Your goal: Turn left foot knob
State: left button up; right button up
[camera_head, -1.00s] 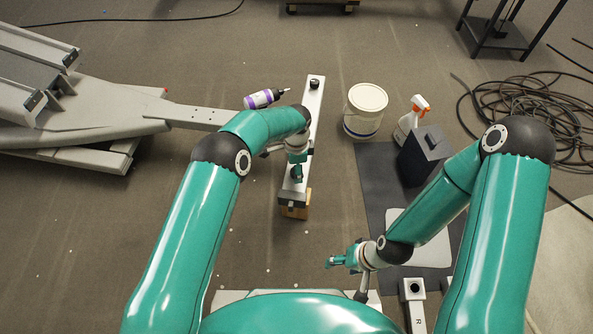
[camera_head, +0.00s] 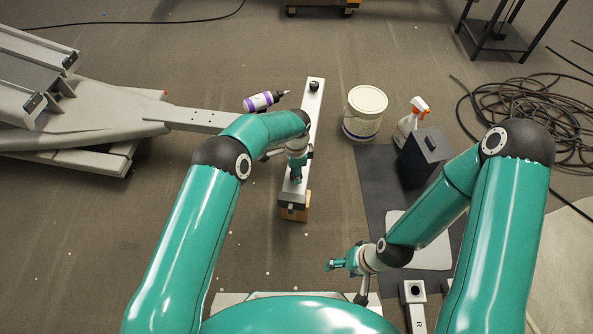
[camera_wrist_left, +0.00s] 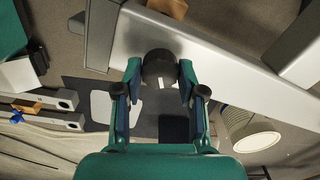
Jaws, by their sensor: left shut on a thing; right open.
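A long pale beam (camera_head: 313,105) lies on the floor ahead, with a dark far knob (camera_head: 314,86) at its far end. My left gripper (camera_head: 296,178) is over the near part of the beam. In the left wrist view, its fingers (camera_wrist_left: 160,80) are shut on a round black foot knob (camera_wrist_left: 159,65) beside the pale beam (camera_wrist_left: 215,48), one finger on each side. The head view does not clearly show this knob, as the gripper covers it. My right gripper (camera_head: 336,264) is open and empty, low at the front, apart from the beam.
A wooden block (camera_head: 295,213) supports the beam's near end. The grey machine frame (camera_head: 90,120) is left; coiled cable (camera_head: 530,110) lies right.

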pick_arm(q)
jog(key=shift+n, duration=0.3)
jog(key=shift+n+b, duration=0.55)
jog(key=shift+n, duration=0.25)
jog(key=n+b, duration=0.1)
jog(key=n, duration=0.1)
jog(key=shift+n, duration=0.3)
jog(key=n+b, duration=0.1)
jog(key=n, duration=0.4)
jog(key=shift+n, duration=0.3)
jog(key=n, duration=0.5)
jog(key=shift+w+b, duration=0.1)
jog(key=shift+b, duration=0.2)
jog(key=n, duration=0.6)
jog(key=shift+r, duration=0.1)
jog(key=o, duration=1.1)
